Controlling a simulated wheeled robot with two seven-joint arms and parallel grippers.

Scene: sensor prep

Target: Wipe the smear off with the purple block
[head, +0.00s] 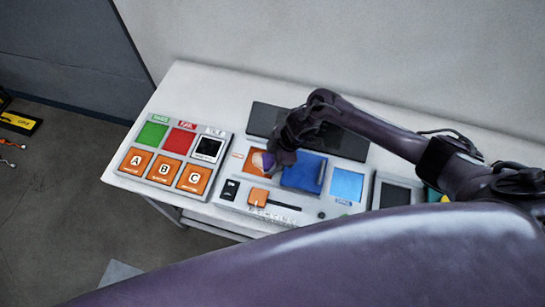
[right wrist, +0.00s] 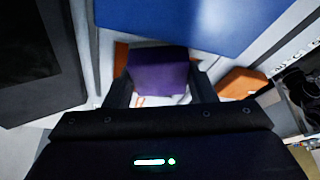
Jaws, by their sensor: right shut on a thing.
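My right gripper (head: 273,160) is shut on the purple block (right wrist: 158,73). In the head view the block (head: 283,157) is mostly hidden by the gripper. It is at an orange square pad (head: 250,168) on the white panel. A pale patch, likely the smear (head: 258,160), shows on that pad beside the block. In the right wrist view a whitish area (right wrist: 160,101) shows just below the block, between the fingers. I cannot tell whether the block touches the pad. My left gripper is not in view.
Right of the orange pad are a blue pad (head: 304,174) and a light blue pad (head: 346,184). An orange slider knob (head: 258,196) is in front. A panel of coloured and lettered tiles (head: 179,153) stands left. A dark slab (head: 345,143) lies behind.

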